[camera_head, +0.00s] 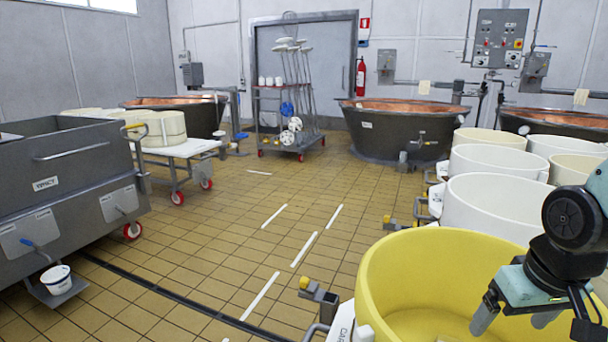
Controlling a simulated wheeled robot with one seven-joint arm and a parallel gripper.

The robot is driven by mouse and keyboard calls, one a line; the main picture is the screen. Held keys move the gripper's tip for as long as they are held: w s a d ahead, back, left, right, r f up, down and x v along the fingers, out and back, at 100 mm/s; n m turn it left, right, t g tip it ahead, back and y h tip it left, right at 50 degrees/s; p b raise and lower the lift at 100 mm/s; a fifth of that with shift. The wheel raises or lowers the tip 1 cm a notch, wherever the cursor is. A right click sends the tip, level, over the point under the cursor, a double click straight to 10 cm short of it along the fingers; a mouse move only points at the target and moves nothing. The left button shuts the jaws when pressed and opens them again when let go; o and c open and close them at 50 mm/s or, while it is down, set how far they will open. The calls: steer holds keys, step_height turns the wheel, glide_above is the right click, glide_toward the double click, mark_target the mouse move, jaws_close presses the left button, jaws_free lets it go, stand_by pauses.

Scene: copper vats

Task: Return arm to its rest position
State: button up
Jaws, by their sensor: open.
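My gripper (515,322) is at the lower right, at the end of my arm, which comes in from the right edge. Its fingers point down and stand apart, with nothing seen between them. It hangs over the large yellow tub (400,275), whose rim is cut off by the bottom edge. I cannot tell how deep the fingertips reach into the tub. The tub floor is mostly hidden.
White tubs (492,205) stand in rows behind the yellow tub at the right. Copper vats (385,140) and a wheeled tool rack (290,110) are at the back. A grey wheeled tank (75,225) fills the left. The tiled floor (240,225) between is clear.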

steer(key=s+a+r+n+g, duration=0.1)
steer(key=s+a+n, duration=0.4)
steer(key=a, duration=0.4)
steer(key=s+a+r+n+g, duration=0.1)
steer(key=s+a+n, duration=0.1)
steer(key=s+a, duration=0.55)
step_height(320, 180, up, 13)
steer(key=p, duration=1.3)
steer(key=shift+s+a+g+y, duration=0.15)
steer(key=shift+a+g+y, duration=0.15)
steer(key=shift+a, duration=0.15)
steer(key=shift+f, duration=0.1)
